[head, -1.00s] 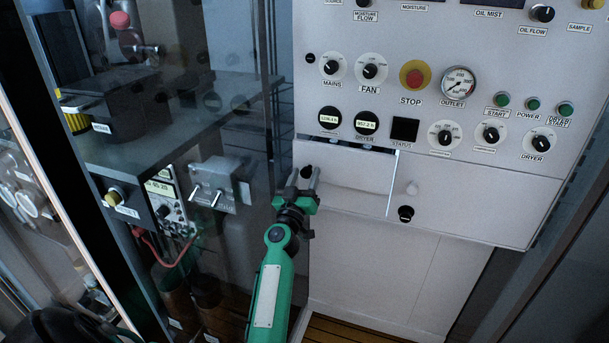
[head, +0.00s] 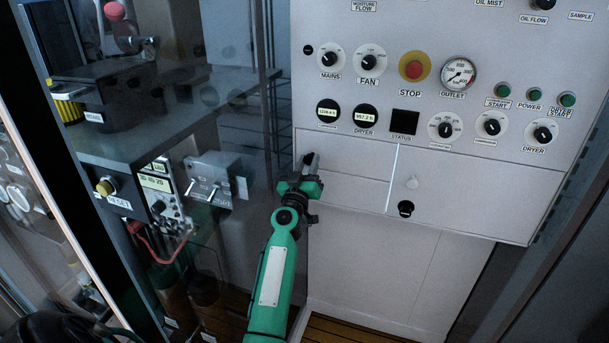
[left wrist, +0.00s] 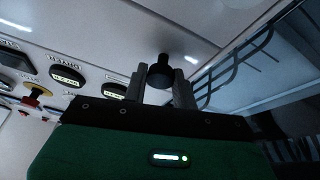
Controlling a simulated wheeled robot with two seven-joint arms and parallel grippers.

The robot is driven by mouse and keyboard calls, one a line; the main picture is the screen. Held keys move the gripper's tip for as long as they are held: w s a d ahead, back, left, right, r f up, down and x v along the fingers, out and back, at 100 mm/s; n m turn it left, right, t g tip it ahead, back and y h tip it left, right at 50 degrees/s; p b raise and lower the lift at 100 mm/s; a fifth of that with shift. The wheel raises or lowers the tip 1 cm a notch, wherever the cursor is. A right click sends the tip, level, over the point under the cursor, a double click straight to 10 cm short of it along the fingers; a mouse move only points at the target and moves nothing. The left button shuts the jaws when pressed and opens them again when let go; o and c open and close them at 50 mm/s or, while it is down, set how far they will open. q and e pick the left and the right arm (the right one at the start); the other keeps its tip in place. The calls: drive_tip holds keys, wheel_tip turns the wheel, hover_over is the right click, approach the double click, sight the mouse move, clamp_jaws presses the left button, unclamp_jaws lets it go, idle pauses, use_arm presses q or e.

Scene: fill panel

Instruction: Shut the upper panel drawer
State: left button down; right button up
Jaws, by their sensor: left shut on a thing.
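The upper panel drawer (head: 350,155) is a white front below the row of dials on the white panel. Its front looks flush with the panel, with only a thin seam along its top edge. My left gripper (head: 311,162) is at the drawer's left end. In the left wrist view its two fingers (left wrist: 160,90) stand on either side of a dark round knob (left wrist: 160,70) and are shut on it. The knob is hidden by the gripper in the head view. My right gripper is not in view.
A black knob (head: 405,208) sits on the panel section right of the drawer. A red stop button (head: 414,67), dials and green buttons are above. A glass-fronted cabinet with switches (head: 210,185) stands close on the left of my arm.

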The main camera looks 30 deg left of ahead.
use_arm(q)
drive_tip(key=shift+r, duration=0.15)
drive_tip(key=c, duration=1.3)
unclamp_jaws()
drive_tip(key=shift+w, duration=0.1)
drive_tip(key=shift+o, duration=0.9)
drive_tip(key=shift+w+a+f, duration=0.1)
drive_tip(key=shift+w+f, duration=0.05)
drive_tip(key=shift+f, duration=0.05)
drive_tip(key=b+v, duration=0.3)
drive_tip(key=v, duration=1.1)
drive_tip(key=shift+r, duration=0.1)
